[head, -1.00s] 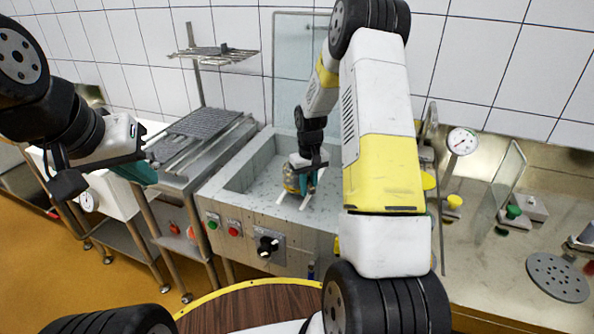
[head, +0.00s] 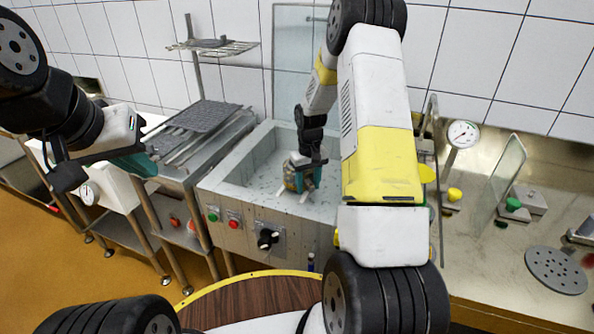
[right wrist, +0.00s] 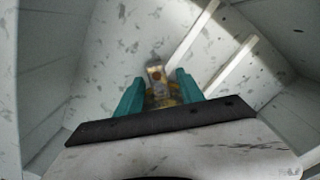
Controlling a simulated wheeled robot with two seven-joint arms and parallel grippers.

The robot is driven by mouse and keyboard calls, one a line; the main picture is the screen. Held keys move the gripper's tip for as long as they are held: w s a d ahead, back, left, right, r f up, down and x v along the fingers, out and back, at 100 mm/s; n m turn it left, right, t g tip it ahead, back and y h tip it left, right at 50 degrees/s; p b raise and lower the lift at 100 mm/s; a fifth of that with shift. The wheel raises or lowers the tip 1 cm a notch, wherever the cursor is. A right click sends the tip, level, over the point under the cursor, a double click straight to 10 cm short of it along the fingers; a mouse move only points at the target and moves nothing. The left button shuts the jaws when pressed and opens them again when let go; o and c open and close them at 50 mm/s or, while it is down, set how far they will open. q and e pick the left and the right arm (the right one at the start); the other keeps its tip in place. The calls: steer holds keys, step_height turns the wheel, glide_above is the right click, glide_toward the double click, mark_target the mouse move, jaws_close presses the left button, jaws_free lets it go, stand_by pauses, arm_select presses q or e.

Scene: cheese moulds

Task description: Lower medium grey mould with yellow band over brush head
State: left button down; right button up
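My right gripper (head: 302,186) is down inside the grey sink basin (head: 240,172). Its teal fingers stand either side of a small grey and yellow piece (right wrist: 156,74), which I take for the mould with the yellow band, and appear closed on it. The fingers and palm hide much of the piece. Two pale bars (right wrist: 231,66) lie beside it on the basin floor. I cannot make out a brush head; it may be hidden under the gripper. My left gripper (head: 135,166) hangs at the left, clear of the basin; its finger gap is not clear.
The basin front has a green button (head: 212,217), a red button (head: 234,224) and a black knob (head: 267,239). A ribbed rack (head: 205,117) stands left of it. A dial gauge (head: 462,134) and glass pane (head: 505,170) stand on the right counter.

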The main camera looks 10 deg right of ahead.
steer(key=r, duration=0.9)
steer(key=shift+s+a+r, duration=0.1)
steer(key=shift+s+r, duration=0.15)
steer(key=shift+r, duration=0.15)
steer(key=s+a+r+t, duration=0.2)
steer(key=s+r, duration=0.5)
steer(key=r, duration=0.6)
steer(key=s+a+r+t, duration=0.1)
steer(key=s+r, duration=0.2)
steer(key=s, duration=0.3)
steer(key=s+a+r+m+t+y, duration=0.1)
steer(key=s+a+r, duration=0.1)
steer(key=s, duration=0.5)
steer(key=s+a+r+t+y, duration=0.1)
steer(key=s+r+t, duration=0.1)
steer(key=s+r, duration=0.2)
steer(key=s, duration=0.3)
steer(key=shift+a+r+m, duration=0.3)
steer(key=shift+a, duration=0.05)
